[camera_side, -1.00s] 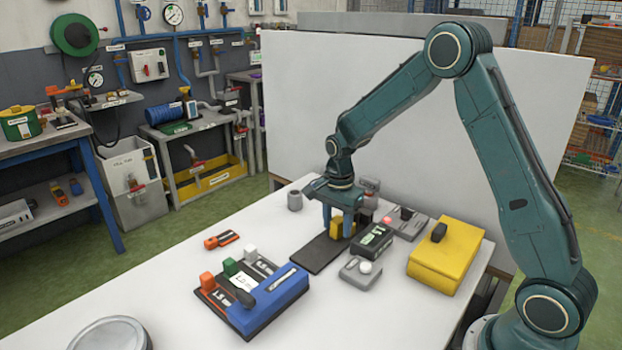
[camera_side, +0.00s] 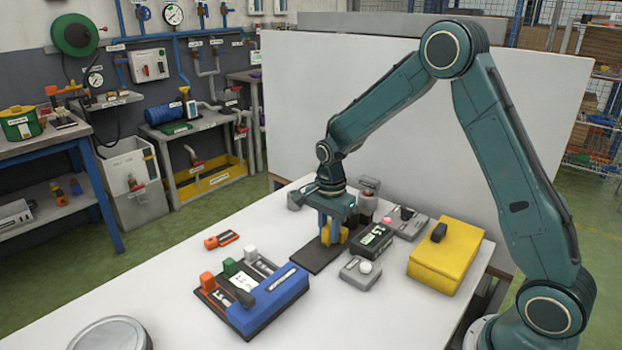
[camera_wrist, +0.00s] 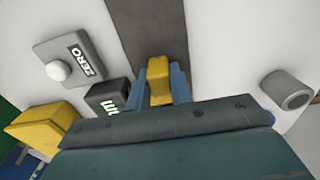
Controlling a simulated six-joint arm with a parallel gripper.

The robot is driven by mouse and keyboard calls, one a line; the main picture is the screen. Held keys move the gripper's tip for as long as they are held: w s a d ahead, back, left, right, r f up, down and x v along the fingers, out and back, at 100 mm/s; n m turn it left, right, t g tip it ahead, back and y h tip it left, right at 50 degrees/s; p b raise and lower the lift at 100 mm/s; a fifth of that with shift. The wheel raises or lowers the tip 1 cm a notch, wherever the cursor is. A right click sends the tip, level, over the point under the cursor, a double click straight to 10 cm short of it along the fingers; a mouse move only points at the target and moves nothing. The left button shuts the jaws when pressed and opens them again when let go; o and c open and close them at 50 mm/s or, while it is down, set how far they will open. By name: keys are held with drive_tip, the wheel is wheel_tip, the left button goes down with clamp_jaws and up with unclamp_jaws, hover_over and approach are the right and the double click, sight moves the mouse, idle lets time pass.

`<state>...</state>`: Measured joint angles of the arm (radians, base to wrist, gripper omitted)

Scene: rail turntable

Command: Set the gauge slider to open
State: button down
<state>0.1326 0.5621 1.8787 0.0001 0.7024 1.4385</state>
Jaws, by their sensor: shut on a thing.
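A yellow block (camera_side: 343,236), which looks like the gauge slider, stands on a flat dark strip (camera_side: 313,258) on the white table. My gripper (camera_side: 333,236) points down over the strip, with its blue fingers shut on the block. In the wrist view the yellow block (camera_wrist: 159,82) sits between the two fingers of my gripper (camera_wrist: 160,90), and the strip (camera_wrist: 150,25) runs on beyond it. A dark box (camera_side: 372,241) with a green display stands beside the strip; its "mm" marking shows in the wrist view (camera_wrist: 108,100). I see no readable open mark.
A grey box (camera_side: 358,273) with a white knob, labelled ZERO in the wrist view, sits near the strip. A yellow box (camera_side: 447,256) stands right. A grey cylinder (camera_wrist: 287,90) lies near my gripper.

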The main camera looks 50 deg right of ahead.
sight(314, 254)
drive_tip(key=a, duration=0.5)
drive_tip(key=shift+a, duration=0.3)
drive_tip(key=c, duration=1.3)
unclamp_jaws()
drive_tip(key=shift+c, duration=0.2)
drive_tip(key=shift+o, duration=0.5)
drive_tip(key=shift+r, duration=0.1)
drive_tip(key=shift+r, duration=0.2)
wheel_tip(314, 254, up, 13)
drive_tip(key=shift+r, duration=0.15)
